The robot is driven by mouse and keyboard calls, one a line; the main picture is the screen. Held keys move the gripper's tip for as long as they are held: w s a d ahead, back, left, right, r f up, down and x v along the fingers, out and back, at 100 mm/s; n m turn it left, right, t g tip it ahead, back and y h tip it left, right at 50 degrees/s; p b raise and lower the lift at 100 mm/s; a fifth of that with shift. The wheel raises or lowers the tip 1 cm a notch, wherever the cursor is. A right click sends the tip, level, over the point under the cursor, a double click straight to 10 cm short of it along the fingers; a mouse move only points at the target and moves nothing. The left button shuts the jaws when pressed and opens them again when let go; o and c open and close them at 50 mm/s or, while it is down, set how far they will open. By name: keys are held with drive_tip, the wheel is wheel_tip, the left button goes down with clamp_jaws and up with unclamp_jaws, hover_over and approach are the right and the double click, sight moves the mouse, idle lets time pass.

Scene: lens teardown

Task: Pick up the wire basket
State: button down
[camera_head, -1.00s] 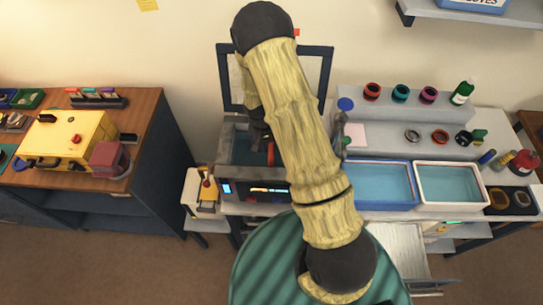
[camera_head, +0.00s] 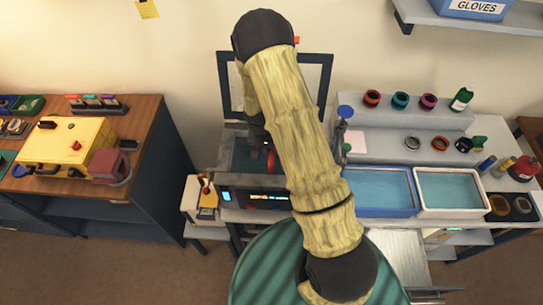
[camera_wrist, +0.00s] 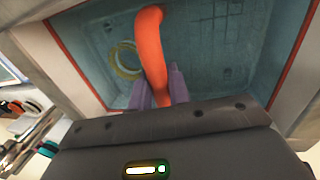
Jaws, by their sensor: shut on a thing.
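The orange handle (camera_wrist: 151,40), which I take to be the wire basket's, rises between the two purple fingers of my gripper (camera_wrist: 160,88) in the wrist view. The gripper is shut on it. Below is a teal-blue tank interior (camera_wrist: 200,55) with faint markings; the basket's mesh cannot be made out clearly. A pale yellow ring (camera_wrist: 126,60) lies down in there, left of the handle. In the head view a bit of the orange handle (camera_head: 270,159) shows over the tank, left of my arm; the fingers are mostly hidden there.
The tank's grey body has a lit front panel (camera_head: 266,197). To its right stand a blue-rimmed basin (camera_head: 414,205) and a white-rimmed basin (camera_head: 420,203). Rings and bottles sit on shelves behind. A dark-framed panel (camera_head: 222,75) rises behind the tank. A yellow machine (camera_head: 60,145) stands on the left bench.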

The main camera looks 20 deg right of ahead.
wheel_tip(320, 180, up, 10)
drive_tip(key=b, duration=0.3)
drive_tip(key=shift+f, duration=0.1)
